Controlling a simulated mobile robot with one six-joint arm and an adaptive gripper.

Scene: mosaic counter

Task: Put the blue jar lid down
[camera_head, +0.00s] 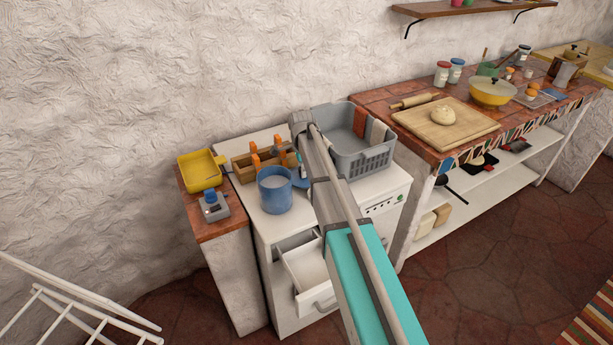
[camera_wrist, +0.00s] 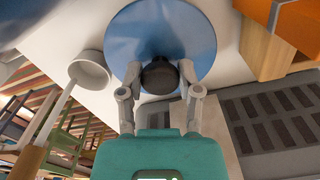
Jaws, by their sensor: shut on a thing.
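My gripper (camera_wrist: 160,88) is shut on the dark knob (camera_wrist: 159,76) of the blue jar lid (camera_wrist: 178,25), a round blue disc in the wrist view. In the head view, a small part of the blue lid (camera_head: 301,183) shows beside my arm, just right of the blue jar; my arm hides the fingers there. The blue jar (camera_head: 274,196) stands upright and open on the white washer-like unit (camera_head: 268,231). The lid is over or on the unit's white top; I cannot tell whether it touches.
A wooden caddy with orange-handled things (camera_head: 243,173) stands behind the jar. A grey basket (camera_head: 368,157) stands to the right, close to my arm. A drawer (camera_head: 306,270) hangs open in front. A yellow tray (camera_head: 201,170) and a grey, blue-topped item (camera_head: 213,207) are at left.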

